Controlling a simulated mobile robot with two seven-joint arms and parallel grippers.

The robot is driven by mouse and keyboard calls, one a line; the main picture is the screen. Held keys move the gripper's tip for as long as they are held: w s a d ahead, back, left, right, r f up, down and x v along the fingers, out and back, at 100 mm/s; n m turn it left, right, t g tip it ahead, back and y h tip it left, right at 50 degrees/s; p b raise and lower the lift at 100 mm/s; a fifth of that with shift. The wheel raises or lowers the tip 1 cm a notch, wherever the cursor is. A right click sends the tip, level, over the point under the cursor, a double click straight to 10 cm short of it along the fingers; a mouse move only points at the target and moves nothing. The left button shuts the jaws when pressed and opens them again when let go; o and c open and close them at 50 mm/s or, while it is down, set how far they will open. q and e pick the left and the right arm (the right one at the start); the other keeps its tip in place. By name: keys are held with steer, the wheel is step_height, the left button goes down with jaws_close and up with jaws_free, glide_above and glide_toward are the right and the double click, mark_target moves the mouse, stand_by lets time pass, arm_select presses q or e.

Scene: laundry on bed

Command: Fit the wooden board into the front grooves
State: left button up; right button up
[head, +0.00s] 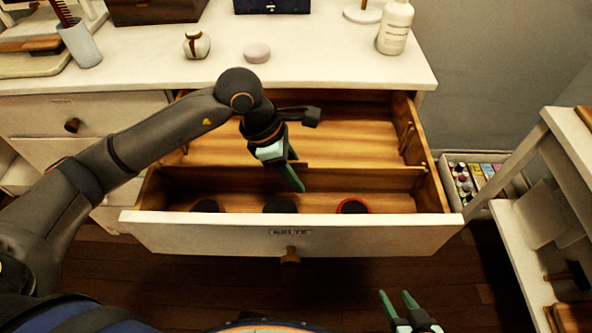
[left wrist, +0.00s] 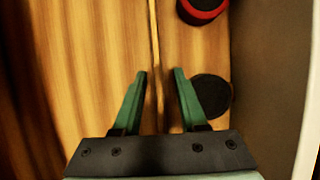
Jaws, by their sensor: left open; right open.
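The wooden board (head: 350,178) stands on edge across the open drawer (head: 180,232), dividing it into a rear and a front compartment. Its thin top edge shows in the left wrist view (left wrist: 155,40). My left gripper (head: 296,174) is over the board near its middle. It is open, with one finger on each side of the board in the left wrist view (left wrist: 160,74). Small fittings show on the drawer's right wall near the board's end; I cannot tell whether the ends sit in grooves. My right gripper (head: 394,295) is open and empty in front of the drawer.
Three dark round items lie in the front compartment, one with a red rim (head: 352,206). The rear compartment looks empty. A white bottle (head: 395,27), a pink round item (head: 257,52) and a small jar (head: 196,44) stand on the dresser top. A white shelf (head: 540,240) stands at right.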

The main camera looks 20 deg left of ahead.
arm_select(q)
steer(key=shift+r, duration=0.1)
steer(key=shift+a+r, duration=0.15)
steer(key=shift+r, duration=0.15)
steer(key=p+v, duration=0.1)
steer(key=v, duration=0.9)
steer(key=shift+s+a+r, duration=0.1)
steer(key=shift+a+r, duration=0.05)
steer(key=shift+r, duration=0.15)
steer(key=shift+a+r+p, duration=0.15)
steer(key=shift+r+p, duration=0.15)
steer(key=shift+r, duration=0.15)
steer(key=shift+s, duration=0.1)
